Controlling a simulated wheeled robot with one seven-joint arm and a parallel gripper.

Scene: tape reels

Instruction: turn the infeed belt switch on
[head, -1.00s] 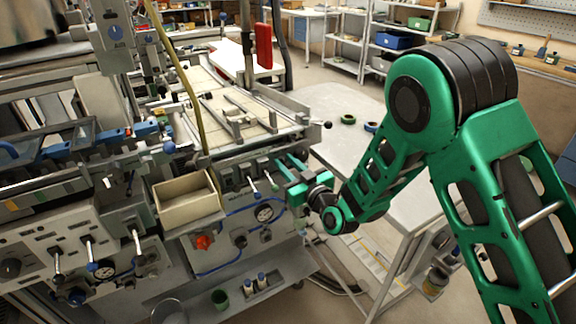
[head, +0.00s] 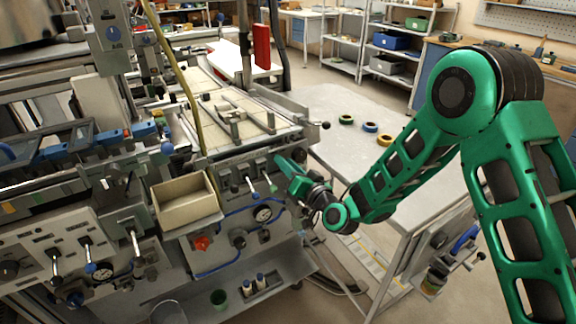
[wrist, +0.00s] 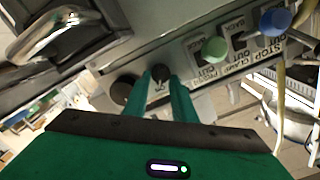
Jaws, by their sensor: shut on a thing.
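My gripper (head: 279,160) is at the right end of the machine's front control panel, its green fingers reaching toward the panel face. The fingers and wrist hide most of this spot in the head view. A second dark round part (wrist: 123,90) sits to the left of the fingers in the wrist view.
Near the fingers are a green-tipped lever (wrist: 214,48) and a blue-tipped lever (wrist: 276,20), with printed labels including STOP and CLAMP. An open beige bin (head: 187,207) and a red-orange knob (head: 202,243) are left of the gripper. A grey table (head: 340,108) with tape reels stands behind.

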